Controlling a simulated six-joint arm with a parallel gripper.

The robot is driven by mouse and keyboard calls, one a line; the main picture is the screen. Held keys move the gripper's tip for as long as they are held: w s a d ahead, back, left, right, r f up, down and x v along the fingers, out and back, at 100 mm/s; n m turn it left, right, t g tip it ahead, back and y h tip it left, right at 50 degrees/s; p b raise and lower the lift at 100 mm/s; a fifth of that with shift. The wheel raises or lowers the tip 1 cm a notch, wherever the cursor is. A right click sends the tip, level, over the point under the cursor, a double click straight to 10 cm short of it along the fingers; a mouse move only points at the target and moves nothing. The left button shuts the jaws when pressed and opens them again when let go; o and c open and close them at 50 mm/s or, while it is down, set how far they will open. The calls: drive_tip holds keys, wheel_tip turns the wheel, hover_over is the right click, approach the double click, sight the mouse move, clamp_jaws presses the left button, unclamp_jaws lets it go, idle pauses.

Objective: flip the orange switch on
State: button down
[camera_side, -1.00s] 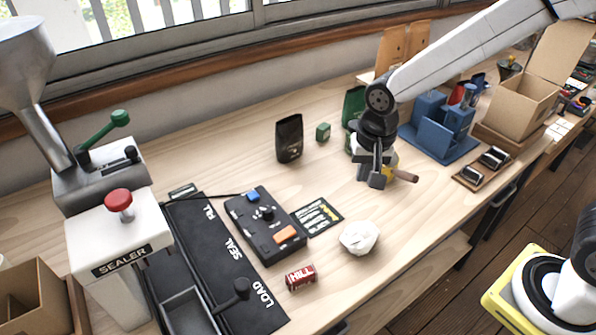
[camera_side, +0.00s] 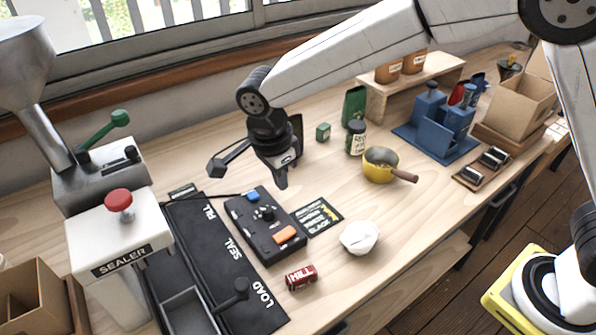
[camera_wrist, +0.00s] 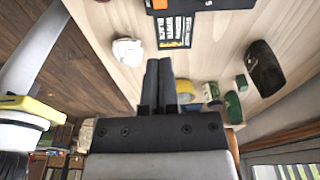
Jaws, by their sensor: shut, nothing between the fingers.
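The orange switch (camera_side: 284,234) is at the near right end of a black control box (camera_side: 268,247) on the bench. I cannot tell which way it is tilted. The box also carries a blue switch (camera_side: 253,196) and a black knob (camera_side: 265,213). My gripper (camera_side: 281,184) is shut and empty, pointing down above the bench, to the right of the box's far end and apart from the orange switch. In the wrist view, my gripper (camera_wrist: 159,62) has its fingers together, and the orange switch (camera_wrist: 178,4) is cut by the top edge.
A printed card (camera_side: 318,216) lies right of the box. The sealer (camera_side: 121,250) and black mat (camera_side: 222,243) are left. A yellow pot (camera_side: 379,167) stands to the right.

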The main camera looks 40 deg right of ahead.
sight(289, 231)
drive_tip(key=shift+a, duration=0.3)
drive_tip(key=shift+f, duration=0.1)
drive_tip(key=f, duration=0.4)
drive_tip(key=d+f, duration=0.1)
drive_tip(key=f, duration=0.4)
drive_tip(key=d+f, duration=0.1)
drive_tip(key=f, duration=0.3)
drive_tip(key=shift+f, duration=0.3)
